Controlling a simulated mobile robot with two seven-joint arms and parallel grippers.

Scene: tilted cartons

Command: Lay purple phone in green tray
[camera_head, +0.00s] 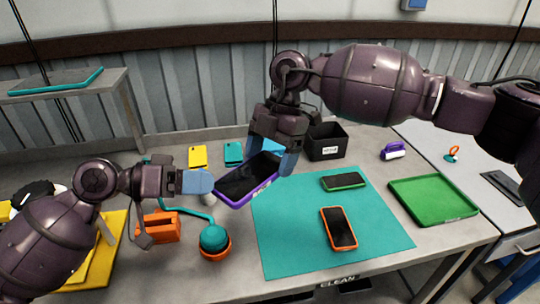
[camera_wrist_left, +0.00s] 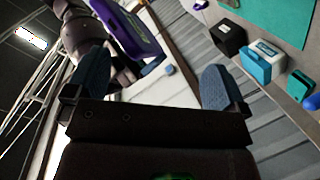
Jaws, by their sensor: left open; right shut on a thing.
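The purple phone (camera_head: 249,180) has a dark screen and a purple case, and is held tilted above the table's left-middle part. My right gripper (camera_head: 283,160) is shut on its right end. My left gripper (camera_head: 197,183) is open, with its blue fingertips close to the phone's left end; I cannot tell whether they touch it. In the left wrist view the phone (camera_wrist_left: 128,30) shows above and between the open fingers (camera_wrist_left: 150,90), with nothing between the fingertips. The green tray (camera_head: 433,199) lies flat and empty at the right of the table.
A teal mat (camera_head: 285,245) carries a green-cased phone (camera_head: 344,181) and an orange-cased phone (camera_head: 339,228). A black bin (camera_head: 327,141) stands behind the mat. An orange holder (camera_head: 157,226) and a teal-and-orange round object (camera_head: 214,240) stand near my left gripper.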

